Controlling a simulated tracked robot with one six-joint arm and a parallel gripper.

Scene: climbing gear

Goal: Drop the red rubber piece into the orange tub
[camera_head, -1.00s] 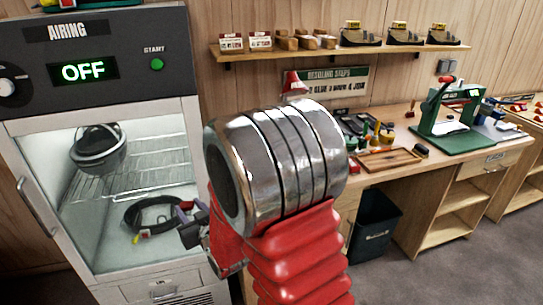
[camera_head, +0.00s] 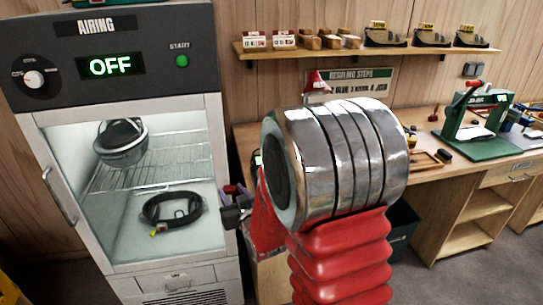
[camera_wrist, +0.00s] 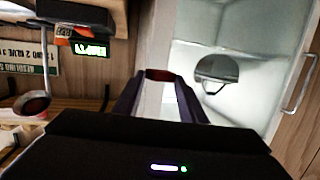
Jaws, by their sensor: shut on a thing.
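My gripper (camera_head: 232,194) is beside the right edge of the airing cabinet in the head view, partly hidden by my arm. In the wrist view its two dark purple fingers (camera_wrist: 161,82) close in on a small dark red piece (camera_wrist: 159,74) at their tips. It looks like the red rubber piece, held off any surface. I cannot pick out the orange tub in either view.
A wooden workbench (camera_head: 440,168) with a green press (camera_head: 474,125) stands right. A shelf (camera_head: 370,50) hangs above. A yellow edge (camera_head: 10,286) shows bottom left.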

